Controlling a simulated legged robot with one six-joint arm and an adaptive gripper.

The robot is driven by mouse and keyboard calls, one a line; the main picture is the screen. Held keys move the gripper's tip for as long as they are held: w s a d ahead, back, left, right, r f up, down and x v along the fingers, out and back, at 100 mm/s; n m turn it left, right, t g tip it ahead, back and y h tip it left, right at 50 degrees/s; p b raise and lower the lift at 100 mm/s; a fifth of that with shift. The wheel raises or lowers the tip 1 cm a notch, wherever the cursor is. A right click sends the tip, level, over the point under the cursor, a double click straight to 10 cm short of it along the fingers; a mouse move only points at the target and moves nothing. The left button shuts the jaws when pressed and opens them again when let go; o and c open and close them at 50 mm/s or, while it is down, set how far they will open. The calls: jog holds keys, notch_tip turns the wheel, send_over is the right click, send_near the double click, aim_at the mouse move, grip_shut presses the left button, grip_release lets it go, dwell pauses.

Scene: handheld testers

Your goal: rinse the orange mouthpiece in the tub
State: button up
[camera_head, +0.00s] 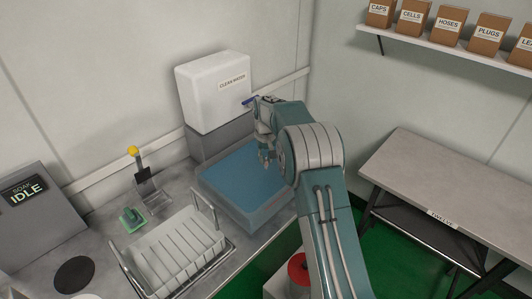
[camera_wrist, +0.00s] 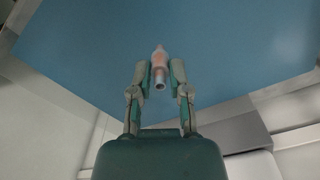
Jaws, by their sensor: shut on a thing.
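In the head view my gripper (camera_head: 266,160) points down over the tub (camera_head: 229,207), a grey open basin of blue water. The mouthpiece is too small and hidden to make out there. I cannot tell whether it touches the water.
A white clean-water tank (camera_head: 210,97) with a blue tap (camera_head: 250,101) stands behind the tub. A white drying rack (camera_head: 175,252), a green brush (camera_head: 132,219) and a yellow-topped holder (camera_head: 147,190) are left of the tub. A grey table (camera_head: 445,180) is at right.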

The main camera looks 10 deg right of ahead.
aim_at(266, 157)
jog(key=shift+f, duration=4.1)
dwell(0.9)
jog(key=shift+r, duration=7.05)
